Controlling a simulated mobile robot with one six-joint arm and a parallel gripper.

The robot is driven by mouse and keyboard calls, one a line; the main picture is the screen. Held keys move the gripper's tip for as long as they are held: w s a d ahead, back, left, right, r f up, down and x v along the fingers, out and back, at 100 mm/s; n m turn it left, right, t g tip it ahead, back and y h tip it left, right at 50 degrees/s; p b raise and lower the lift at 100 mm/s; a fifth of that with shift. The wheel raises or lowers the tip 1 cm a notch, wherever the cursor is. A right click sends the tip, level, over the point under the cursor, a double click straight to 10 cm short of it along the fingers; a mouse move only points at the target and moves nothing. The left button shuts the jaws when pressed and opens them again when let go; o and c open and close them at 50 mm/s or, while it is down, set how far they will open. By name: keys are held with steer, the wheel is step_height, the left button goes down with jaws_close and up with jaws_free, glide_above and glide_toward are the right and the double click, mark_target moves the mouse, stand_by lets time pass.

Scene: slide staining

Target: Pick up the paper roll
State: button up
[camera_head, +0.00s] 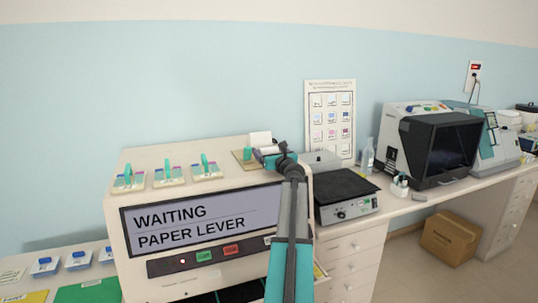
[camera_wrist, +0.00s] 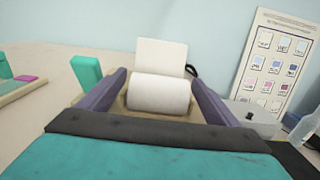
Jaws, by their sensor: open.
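The white paper roll (camera_wrist: 159,95) sits in a tan holder on top of the staining machine, with a sheet of paper (camera_wrist: 161,57) standing up behind it. In the head view the paper (camera_head: 260,139) shows at the machine's top right, partly hidden by my arm. My gripper (camera_wrist: 157,88) is open, with one purple finger on each side of the roll. I cannot tell whether the fingers touch it. A teal lever (camera_wrist: 86,73) stands left of the left finger. The machine's screen (camera_head: 203,220) reads "WAITING PAPER LEVER".
Several slide racks with teal handles (camera_head: 167,174) stand on the machine left of the roll. A clear box (camera_wrist: 252,120) lies right of the gripper. A hotplate (camera_head: 345,187) and a wall chart (camera_head: 331,115) are to the right. A cardboard box (camera_head: 450,235) is on the floor.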

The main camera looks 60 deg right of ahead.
steer(key=shift+c, duration=0.2)
steer(key=c, duration=1.3)
steer(key=shift+r, duration=0.15)
steer(key=shift+r+b, duration=0.45)
steer(key=shift+r, duration=0.85)
steer(key=shift+s+d+r, duration=0.1)
steer(key=shift+s+r, duration=0.05)
steer(key=shift+r, duration=0.15)
steer(key=s+d+b, duration=0.1)
steer(key=s, duration=0.3)
steer(key=s+d+b, duration=0.1)
steer(key=s+d, duration=0.1)
steer(key=s, duration=0.2)
steer(key=s+d+r+b, duration=0.1)
steer(key=s+d+b, duration=0.1)
steer(key=s, duration=0.2)
steer(key=shift+s+r, duration=0.1)
steer(key=shift+s, duration=0.25)
steer(key=shift+s+d+r, duration=0.1)
steer(key=shift+s+d, duration=0.1)
steer(key=shift+s, duration=0.3)
steer(key=shift+s+d+r, duration=0.1)
steer(key=shift+s+d, duration=0.05)
steer(key=shift+s, duration=0.3)
